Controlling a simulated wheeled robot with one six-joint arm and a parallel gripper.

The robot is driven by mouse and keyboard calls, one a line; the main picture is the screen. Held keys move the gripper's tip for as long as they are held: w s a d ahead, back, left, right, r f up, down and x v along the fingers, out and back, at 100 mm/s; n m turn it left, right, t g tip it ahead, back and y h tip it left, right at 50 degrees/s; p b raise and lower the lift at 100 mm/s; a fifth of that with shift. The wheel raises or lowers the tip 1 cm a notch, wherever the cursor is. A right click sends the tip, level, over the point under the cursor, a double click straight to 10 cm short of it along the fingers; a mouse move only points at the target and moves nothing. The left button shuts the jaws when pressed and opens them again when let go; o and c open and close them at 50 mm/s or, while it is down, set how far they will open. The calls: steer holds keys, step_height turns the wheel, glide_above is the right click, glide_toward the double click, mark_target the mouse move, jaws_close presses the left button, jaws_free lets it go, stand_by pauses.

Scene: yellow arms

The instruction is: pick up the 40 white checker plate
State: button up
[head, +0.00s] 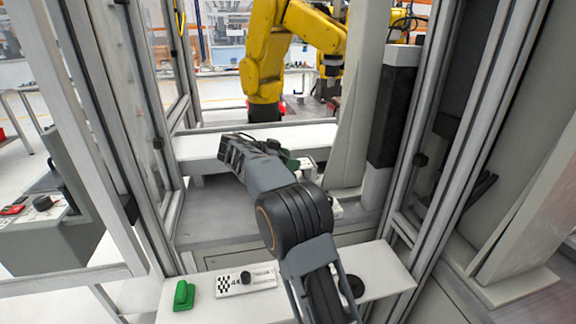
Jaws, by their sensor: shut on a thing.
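My gripper (229,148) is at the far end of my dark grey arm, over the far white shelf. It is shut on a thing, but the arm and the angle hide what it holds. A white plate with a black-and-white checker patch (236,283) lies flat on the near white shelf. It has a black knob on it and a number that looks like 44, too small to read surely. It is well apart from my gripper. I cannot make out a plate marked 40 elsewhere.
Metal frame posts close in both sides. A yellow robot arm (263,75) stands beyond.

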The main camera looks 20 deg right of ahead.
steer(key=c, duration=0.4)
steer(key=shift+r, duration=0.1)
